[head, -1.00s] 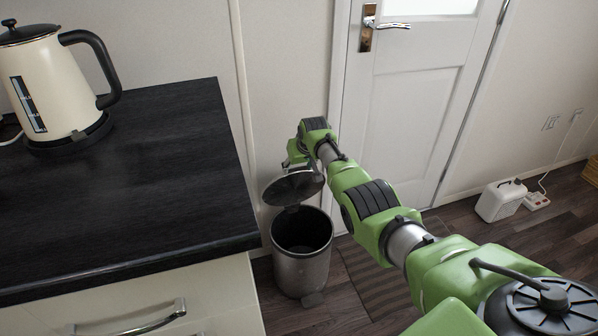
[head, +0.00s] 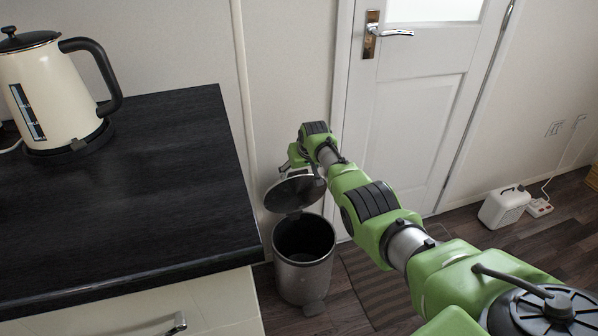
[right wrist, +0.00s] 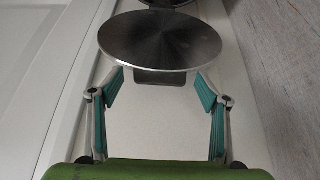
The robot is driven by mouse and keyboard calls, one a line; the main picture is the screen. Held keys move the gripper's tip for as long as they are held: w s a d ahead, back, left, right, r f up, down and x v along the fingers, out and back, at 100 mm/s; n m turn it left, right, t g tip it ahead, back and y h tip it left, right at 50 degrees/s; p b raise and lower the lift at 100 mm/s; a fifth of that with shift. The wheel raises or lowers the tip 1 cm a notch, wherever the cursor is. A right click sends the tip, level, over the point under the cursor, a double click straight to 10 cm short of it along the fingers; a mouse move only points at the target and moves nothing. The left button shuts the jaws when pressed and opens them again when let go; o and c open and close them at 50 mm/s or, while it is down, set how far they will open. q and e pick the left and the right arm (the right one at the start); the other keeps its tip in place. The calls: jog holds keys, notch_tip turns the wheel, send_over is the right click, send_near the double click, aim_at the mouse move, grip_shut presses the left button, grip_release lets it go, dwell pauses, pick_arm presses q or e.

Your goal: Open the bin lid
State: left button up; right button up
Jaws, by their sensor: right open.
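The metal pedal bin (head: 303,270) stands on the floor between the counter and the door. Its round lid (head: 295,193) is raised and tilted up at the back, and the dark inside of the bin shows. My right gripper (head: 290,166) is behind and above the lid, its fingers mostly hidden in the head view. In the right wrist view the lid (right wrist: 160,42) lies just beyond the tips of my open right gripper (right wrist: 160,82), with nothing between the fingers. Whether a finger touches the lid I cannot tell. My left gripper is out of view.
A dark counter (head: 130,190) with a cream kettle (head: 60,95) is at the left. A white door (head: 415,120) stands behind my right arm. A striped mat (head: 372,285) lies right of the bin.

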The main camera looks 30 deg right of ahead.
jog(key=shift+r, duration=0.1)
jog(key=v, duration=1.2)
dwell(0.5)
